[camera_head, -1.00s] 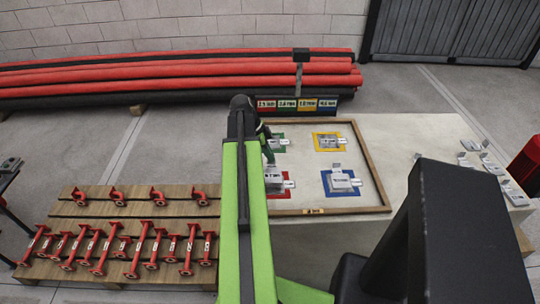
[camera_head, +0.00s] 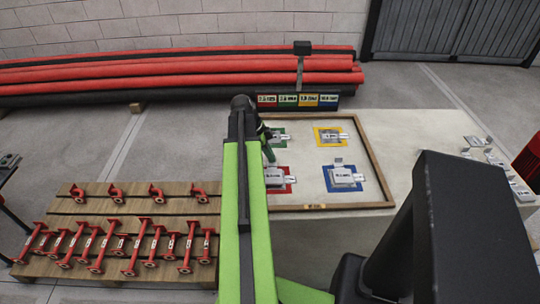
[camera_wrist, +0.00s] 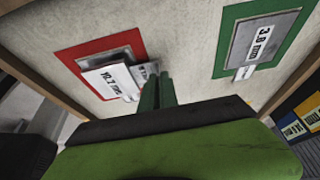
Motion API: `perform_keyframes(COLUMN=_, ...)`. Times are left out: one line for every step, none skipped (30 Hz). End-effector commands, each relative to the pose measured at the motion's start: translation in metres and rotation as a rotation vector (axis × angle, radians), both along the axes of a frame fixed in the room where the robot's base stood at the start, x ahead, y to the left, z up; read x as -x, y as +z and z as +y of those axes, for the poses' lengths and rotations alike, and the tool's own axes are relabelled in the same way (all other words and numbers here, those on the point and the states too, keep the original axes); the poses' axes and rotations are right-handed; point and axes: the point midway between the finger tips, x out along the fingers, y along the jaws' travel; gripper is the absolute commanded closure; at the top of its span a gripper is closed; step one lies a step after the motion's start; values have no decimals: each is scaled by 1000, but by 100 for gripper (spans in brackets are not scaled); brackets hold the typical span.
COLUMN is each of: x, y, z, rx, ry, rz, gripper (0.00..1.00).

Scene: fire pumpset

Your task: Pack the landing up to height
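The landing is a pale surface inside a wooden frame (camera_head: 322,207) with four coloured squares. The red square (camera_head: 289,188) carries grey plates, the top one labelled about 10.2 mm; that plate (camera_wrist: 107,80) also shows in the wrist view. The green square (camera_wrist: 222,62) carries a plate (camera_wrist: 262,44) labelled 3.8 mm. The yellow square (camera_head: 316,132) and blue square (camera_head: 328,182) carry tabbed plates too. My gripper (camera_wrist: 157,82) is over the landing, its dark green fingertips close together at the red-square plate's small tab (camera_wrist: 146,71). Whether they grip the tab is unclear. In the head view my arm partly hides the area.
Several loose plates (camera_head: 495,160) lie on the pale table's right side. A row of coloured number labels (camera_head: 297,100) stands behind the frame. A pallet (camera_head: 75,203) with red pipe pieces is at left; long red pipes (camera_head: 170,68) lie along the wall.

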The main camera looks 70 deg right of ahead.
Motion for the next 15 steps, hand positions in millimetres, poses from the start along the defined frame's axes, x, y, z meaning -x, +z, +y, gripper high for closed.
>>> perform_keyframes(x=0, y=-2, z=0, rx=0, ry=0, rz=0, gripper=100)
perform_keyframes(x=0, y=-2, z=0, rx=0, ry=0, rz=0, gripper=100)
perform_keyframes(x=0, y=-3, z=0, rx=0, ry=0, rz=0, gripper=100)
perform_keyframes(x=0, y=-3, z=0, rx=0, ry=0, rz=0, gripper=100)
perform_keyframes(x=0, y=-4, z=0, rx=0, ry=0, rz=0, gripper=100)
perform_keyframes(x=0, y=-4, z=0, rx=0, ry=0, rz=0, gripper=100)
perform_keyframes(x=0, y=-5, z=0, rx=0, ry=0, rz=0, gripper=100)
perform_keyframes(x=0, y=-5, z=0, rx=0, ry=0, rz=0, gripper=100)
perform_keyframes(x=0, y=-6, z=0, rx=0, ry=0, rz=0, gripper=100)
perform_keyframes(x=0, y=-6, z=0, rx=0, ry=0, rz=0, gripper=100)
perform_keyframes(x=0, y=-7, z=0, rx=0, ry=0, rz=0, gripper=100)
perform_keyframes(x=0, y=-7, z=0, rx=0, ry=0, rz=0, gripper=100)
perform_keyframes(x=0, y=-8, z=0, rx=0, ry=0, rz=0, gripper=100)
perform_keyframes(x=0, y=-8, z=0, rx=0, ry=0, rz=0, gripper=100)
perform_keyframes(x=0, y=-9, z=0, rx=0, ry=0, rz=0, gripper=100)
